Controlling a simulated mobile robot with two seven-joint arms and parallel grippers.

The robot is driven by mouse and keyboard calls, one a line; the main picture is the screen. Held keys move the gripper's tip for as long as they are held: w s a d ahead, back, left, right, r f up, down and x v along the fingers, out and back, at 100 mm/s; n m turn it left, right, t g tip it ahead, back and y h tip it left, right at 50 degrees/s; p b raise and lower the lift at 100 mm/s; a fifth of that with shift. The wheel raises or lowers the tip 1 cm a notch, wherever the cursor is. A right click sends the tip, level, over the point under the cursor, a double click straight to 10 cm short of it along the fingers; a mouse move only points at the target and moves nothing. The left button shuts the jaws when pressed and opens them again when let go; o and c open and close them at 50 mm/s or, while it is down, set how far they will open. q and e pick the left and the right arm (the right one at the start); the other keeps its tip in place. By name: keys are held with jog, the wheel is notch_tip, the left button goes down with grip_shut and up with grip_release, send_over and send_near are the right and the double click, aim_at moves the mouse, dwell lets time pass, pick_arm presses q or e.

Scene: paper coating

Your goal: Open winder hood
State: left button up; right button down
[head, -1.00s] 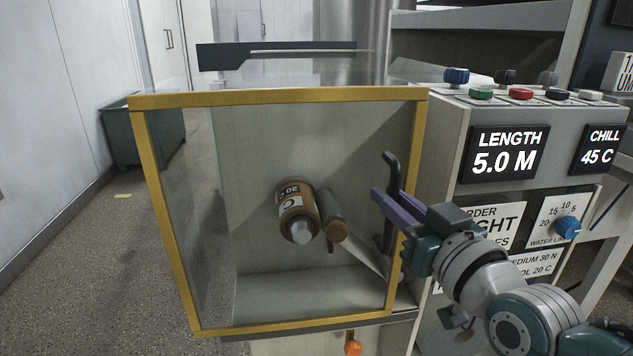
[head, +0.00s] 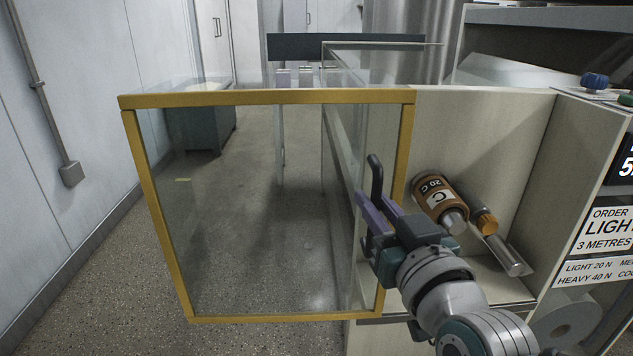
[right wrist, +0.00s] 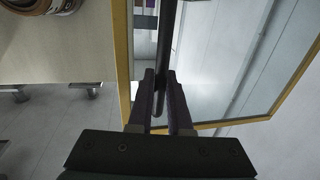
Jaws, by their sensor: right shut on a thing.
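The winder hood (head: 260,97), a clear panel in a yellow frame, stands to the left of the winder's open bay (head: 500,130) in the head view. Its dark upright handle (head: 376,172) is at the frame's right side. My right gripper (head: 372,203) is shut on this handle, its purple fingers around it. In the right wrist view the handle (right wrist: 166,45) runs between the fingers (right wrist: 160,80), with the yellow frame (right wrist: 122,60) beside it. My left gripper is not in view.
A brown roll marked C (head: 437,195) and an orange-capped metal shaft (head: 505,250) show uncovered in the bay. Floor (head: 100,290) is clear on the left; a grey-green cabinet (head: 200,130) stands behind the glass.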

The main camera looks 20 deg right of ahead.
jog(key=shift+w+a, duration=0.1)
jog(key=shift+a, duration=0.25)
jog(key=c, duration=0.8)
grip_release()
jog(key=shift+c, duration=0.2)
jog(key=s+p, duration=0.2)
jog(key=s, duration=0.8)
jog(key=shift+a, duration=0.2)
